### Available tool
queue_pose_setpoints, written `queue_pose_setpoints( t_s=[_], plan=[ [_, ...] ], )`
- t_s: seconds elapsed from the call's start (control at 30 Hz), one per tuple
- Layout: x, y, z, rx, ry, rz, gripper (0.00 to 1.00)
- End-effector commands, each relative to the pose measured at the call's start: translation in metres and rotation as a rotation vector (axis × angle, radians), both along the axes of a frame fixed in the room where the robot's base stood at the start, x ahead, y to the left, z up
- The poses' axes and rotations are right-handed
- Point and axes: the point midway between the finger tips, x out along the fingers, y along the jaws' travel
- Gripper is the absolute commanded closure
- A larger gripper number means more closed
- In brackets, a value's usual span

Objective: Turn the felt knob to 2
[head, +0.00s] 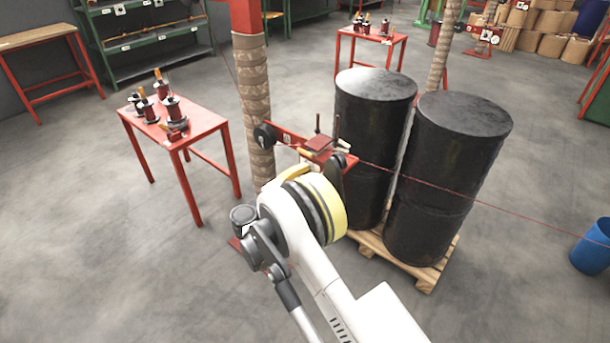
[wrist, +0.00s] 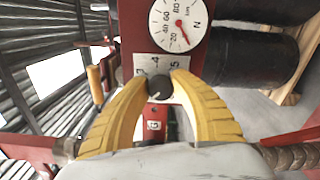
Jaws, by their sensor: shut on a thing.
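The felt knob (wrist: 158,88) is a small dark round knob on a red panel, seen in the wrist view. My gripper (wrist: 160,82) has its two yellow fingers shut on it, one on each side. I cannot tell which number the knob points to. In the head view my arm hides the knob and the fingertips; the red device (head: 318,147) shows just beyond my wrist.
A round white gauge (wrist: 180,22) marked N has a red needle. A wooden handle (wrist: 96,84) is left of the panel. Black drums (head: 375,100) on a pallet (head: 425,278) stand close right. A rope-wrapped post (head: 256,105) and red table (head: 205,122) are left. A thin wire (head: 480,203) runs right.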

Motion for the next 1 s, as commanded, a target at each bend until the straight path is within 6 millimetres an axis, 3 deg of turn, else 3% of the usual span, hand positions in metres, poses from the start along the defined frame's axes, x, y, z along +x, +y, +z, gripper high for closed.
queue_pose_setpoints(
  t_s=[0.5, 1.0],
  plan=[
    [0.0007, -0.0004, -0.0004, 0.274, -0.215, 0.0, 1.0],
    [0.0008, -0.0004, -0.0006, 0.329, -0.259, 0.001, 1.0]
  ],
)
